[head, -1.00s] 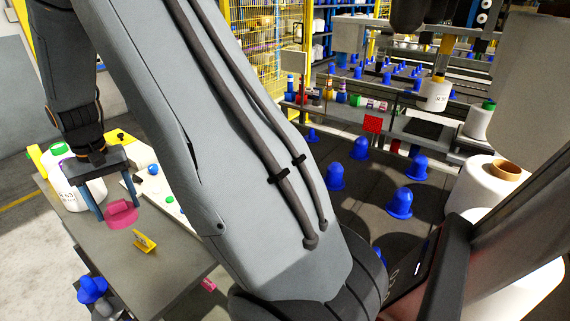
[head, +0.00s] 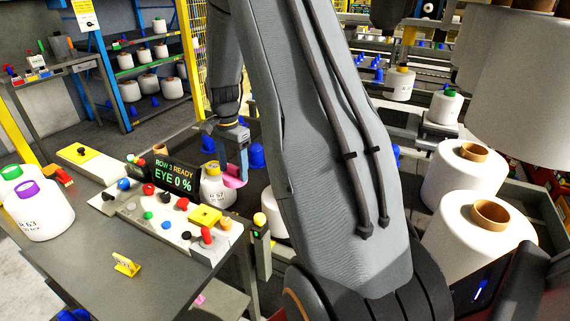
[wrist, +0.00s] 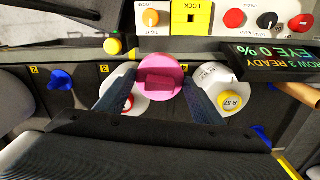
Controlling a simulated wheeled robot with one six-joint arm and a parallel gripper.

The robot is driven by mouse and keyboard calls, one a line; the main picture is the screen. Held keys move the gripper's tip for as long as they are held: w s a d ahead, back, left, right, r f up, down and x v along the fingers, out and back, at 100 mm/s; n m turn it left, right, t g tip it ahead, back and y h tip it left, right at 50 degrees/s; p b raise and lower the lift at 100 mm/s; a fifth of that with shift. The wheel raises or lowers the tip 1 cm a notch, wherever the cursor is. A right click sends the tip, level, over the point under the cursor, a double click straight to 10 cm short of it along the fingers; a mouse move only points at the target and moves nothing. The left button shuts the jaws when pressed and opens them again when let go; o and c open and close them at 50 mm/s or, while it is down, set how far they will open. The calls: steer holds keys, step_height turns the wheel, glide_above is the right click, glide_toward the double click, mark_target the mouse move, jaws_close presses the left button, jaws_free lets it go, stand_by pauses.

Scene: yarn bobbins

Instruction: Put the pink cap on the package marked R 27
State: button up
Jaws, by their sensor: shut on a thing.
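My gripper (head: 236,165) is shut on the pink cap (head: 235,180), held in the air beyond the control panel. In the wrist view the pink cap (wrist: 159,70) sits between the two fingers. Below it are two white packages. The right one (wrist: 211,76) has a yellow cap and a label that looks like R 57. The left one (wrist: 120,74) is partly hidden behind the pink cap and a finger, with some red on its top. In the head view a yellow-capped package (head: 213,194) stands just beside the gripper. I cannot read R 27 on any package.
A control panel (head: 150,213) with buttons and a display (head: 172,177) reading "ROW 3 READY, EYE 0 %" stands close to the gripper. A purple-capped package (head: 45,216), looking like R 63, stands on the left table. Blue pegs (wrist: 60,80) line the dark surface below.

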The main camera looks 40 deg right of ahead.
steer(key=s+d+f+m, duration=0.1)
steer(key=s+d+m, duration=0.1)
steer(key=d+m, duration=0.3)
steer(key=s+d+f+m, duration=0.2)
steer(key=d+m, duration=0.4)
steer(key=d, duration=0.4)
steer(key=shift+s+d+f+p, duration=0.15)
steer(key=shift+s+d+p, duration=0.15)
steer(key=shift+s, duration=0.45)
steer(key=shift+w+a, duration=0.1)
steer(key=shift+f+b, duration=0.75)
steer(key=shift+f, duration=0.85)
